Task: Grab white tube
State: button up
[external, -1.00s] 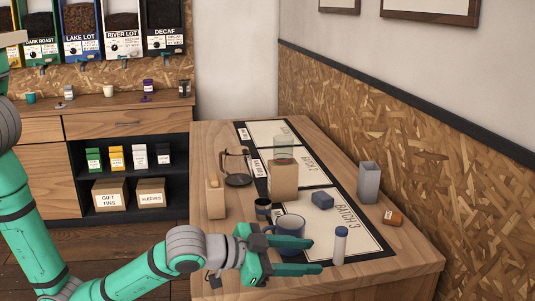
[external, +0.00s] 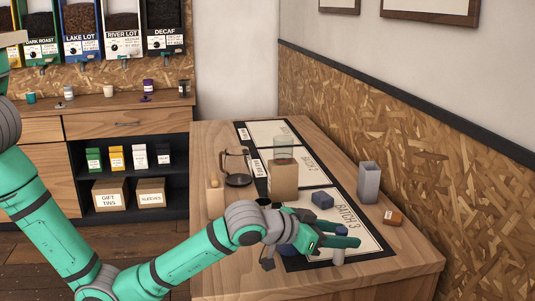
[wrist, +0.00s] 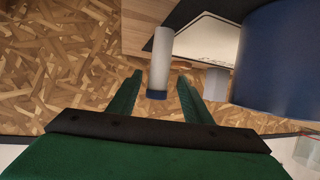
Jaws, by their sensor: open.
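The white tube (external: 338,257) stands upright on the near end of the table. My gripper (external: 354,236) is open and empty, at about the height of the cap. In the wrist view, a green finger of my gripper (wrist: 160,75) lies on each side of the tube, with space between. I cannot tell how far the tube reaches in between them.
A blue mug (wrist: 284,60) is close beside the gripper, mostly hidden by my arm in the external view. A blue block (external: 322,200), a grey vase (external: 368,182) and an orange-brown box (external: 393,217) stand beyond. A paper bag (external: 283,180) and glass carafe (external: 237,168) are farther back.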

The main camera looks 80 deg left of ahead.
jog(key=shift+x, duration=1.95)
jog(key=shift+d+r, duration=0.1)
jog(key=shift+d, duration=0.1)
jog(key=shift+c, duration=0.7)
jog(key=c, duration=1)
jog(key=shift+o, duration=0.2)
jog(key=shift+r, duration=0.1)
